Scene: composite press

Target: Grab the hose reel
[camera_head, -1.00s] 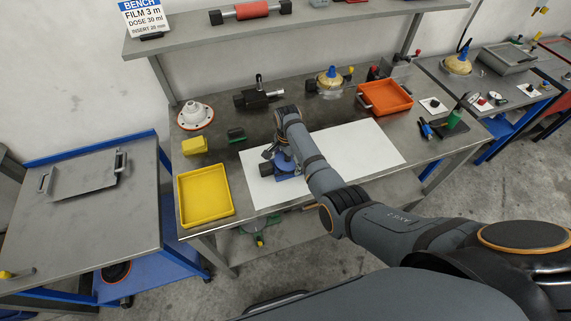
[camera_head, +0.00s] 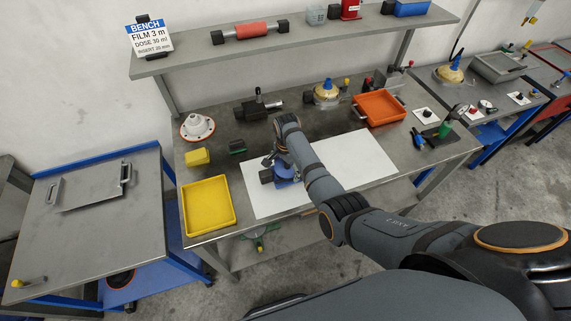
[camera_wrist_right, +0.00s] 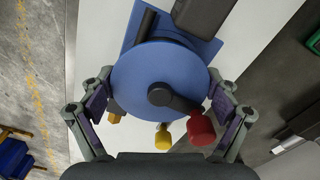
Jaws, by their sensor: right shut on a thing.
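The hose reel is a blue round drum on a blue base. It stands on the white sheet (camera_head: 370,158) on the bench and shows partly behind my arm in the head view (camera_head: 286,176). In the right wrist view the reel's blue disc (camera_wrist_right: 145,75) fills the middle, with a dark crank ending in a red knob (camera_wrist_right: 201,129). My right gripper (camera_wrist_right: 163,100) has its two fingers on opposite sides of the disc and is shut on the reel. In the head view the right gripper (camera_head: 275,160) is small and partly hidden. My left gripper is not in view.
A yellow tray (camera_head: 232,222) and a yellow block (camera_head: 196,157) lie left of the sheet. An orange tray (camera_head: 381,119), a dark valve-like part (camera_head: 258,110) and a white flanged part (camera_head: 197,126) stand behind. A shelf (camera_head: 300,45) overhangs the back. The sheet's right side is clear.

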